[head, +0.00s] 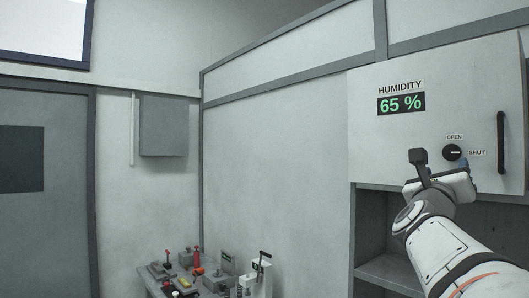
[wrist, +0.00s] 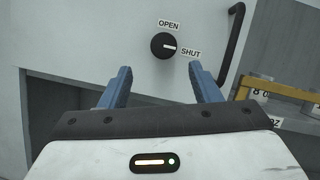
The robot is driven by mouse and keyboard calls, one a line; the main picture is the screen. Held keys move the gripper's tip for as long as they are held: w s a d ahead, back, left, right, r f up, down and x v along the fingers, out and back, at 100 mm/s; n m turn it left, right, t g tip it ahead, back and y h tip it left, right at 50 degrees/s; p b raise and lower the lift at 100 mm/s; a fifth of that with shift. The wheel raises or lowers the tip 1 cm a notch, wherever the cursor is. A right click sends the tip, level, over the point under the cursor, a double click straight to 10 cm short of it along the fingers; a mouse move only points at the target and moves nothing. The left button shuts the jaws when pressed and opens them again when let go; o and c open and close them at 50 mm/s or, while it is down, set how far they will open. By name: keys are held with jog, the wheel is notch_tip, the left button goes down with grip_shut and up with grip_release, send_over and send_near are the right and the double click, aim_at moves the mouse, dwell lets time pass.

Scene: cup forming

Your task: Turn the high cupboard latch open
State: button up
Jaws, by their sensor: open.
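The cupboard latch is a round black knob (head: 452,152) on the pale high cupboard door (head: 430,80). It has an OPEN label above it and a SHUT label to its right. In the wrist view, the white mark on the knob (wrist: 164,46) points right, towards SHUT. My gripper (wrist: 161,80) is open and empty, its two blue fingers apart. The knob lies beyond the fingertips, between them in the picture and not touched by them.
A black vertical handle (head: 501,142) is to the right of the knob. Open shelving (head: 385,272) lies below the cupboard. A low bench (head: 160,288) with several small items stands at the bottom left.

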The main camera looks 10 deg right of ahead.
aim_at(452, 154)
jog(key=p+x, duration=0.1)
jog(key=x, duration=0.1)
jog(key=p+x, duration=0.1)
jog(key=x, duration=0.1)
jog(key=p+x, duration=0.1)
jog(key=x, duration=0.2)
jog(key=shift+s+d+r, duration=0.15)
jog(key=shift+s+r, duration=0.1)
jog(key=shift+r, duration=0.05)
jog(key=shift+w+d, duration=0.2)
jog(key=shift+d, duration=0.15)
jog(key=c, duration=1)
